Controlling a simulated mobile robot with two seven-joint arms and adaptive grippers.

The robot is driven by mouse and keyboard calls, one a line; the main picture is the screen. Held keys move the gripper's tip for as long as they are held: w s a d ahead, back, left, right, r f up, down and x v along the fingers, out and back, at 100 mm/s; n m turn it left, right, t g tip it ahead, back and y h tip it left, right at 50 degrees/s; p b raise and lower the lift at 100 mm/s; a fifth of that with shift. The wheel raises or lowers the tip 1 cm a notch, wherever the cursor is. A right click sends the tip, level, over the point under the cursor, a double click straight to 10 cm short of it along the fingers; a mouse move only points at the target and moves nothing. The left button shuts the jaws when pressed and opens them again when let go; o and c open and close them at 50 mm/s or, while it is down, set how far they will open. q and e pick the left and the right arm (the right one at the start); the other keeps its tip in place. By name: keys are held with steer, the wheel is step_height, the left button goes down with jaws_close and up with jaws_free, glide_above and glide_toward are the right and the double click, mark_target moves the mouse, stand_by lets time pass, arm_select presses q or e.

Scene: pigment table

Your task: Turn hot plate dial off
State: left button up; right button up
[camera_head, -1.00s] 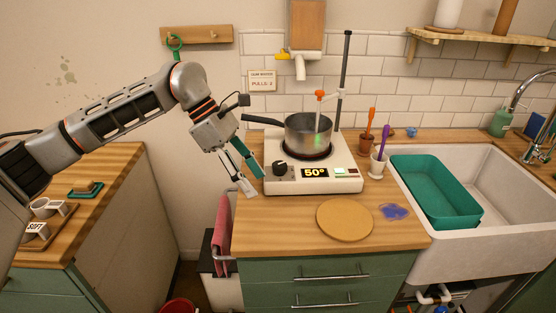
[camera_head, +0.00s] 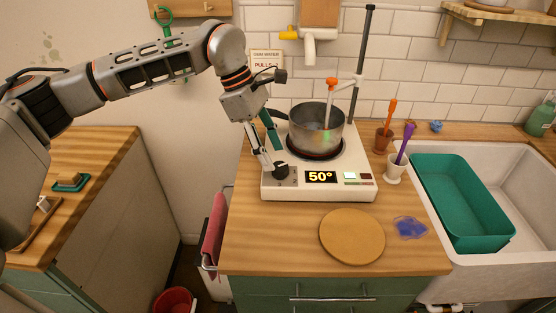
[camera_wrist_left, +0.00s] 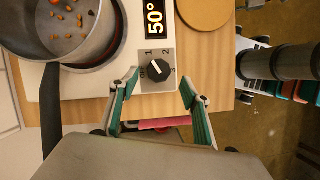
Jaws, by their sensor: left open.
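The hot plate (camera_head: 330,189) is a white box with a 50° display (camera_head: 321,176) and a black dial (camera_head: 281,170) at its front left. In the left wrist view the dial (camera_wrist_left: 155,73) sits on a grey panel with numbers around it; its exact setting is hard to tell. My left gripper (camera_head: 273,160) is open at the front left of the hot plate, its fingers close to the dial. In the left wrist view the open fingertips (camera_wrist_left: 160,82) lie either side of the dial, which is not gripped. My right gripper is out of view.
A grey pot (camera_head: 333,135) with small orange-brown bits stands on the hot plate, its dark handle (camera_wrist_left: 50,105) sticking out left. A metal stand (camera_head: 364,70) rises behind. A cork mat (camera_head: 352,237), blue spill (camera_head: 410,228) and two small pots with tools are nearby.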

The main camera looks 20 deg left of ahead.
mark_target(279, 165)
arm_select(q)
steer(key=x, duration=0.2)
steer(key=shift+w+d+f, duration=0.15)
steer(key=shift+d+f, duration=0.05)
steer(key=shift+f, duration=0.1)
steer(key=shift+d+f, duration=0.1)
steer(key=shift+f, duration=0.25)
steer(key=shift+d+f, duration=0.15)
steer(key=shift+f, duration=0.15)
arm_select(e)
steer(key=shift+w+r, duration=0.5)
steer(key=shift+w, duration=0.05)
arm_select(q)
steer(key=c, duration=1.1)
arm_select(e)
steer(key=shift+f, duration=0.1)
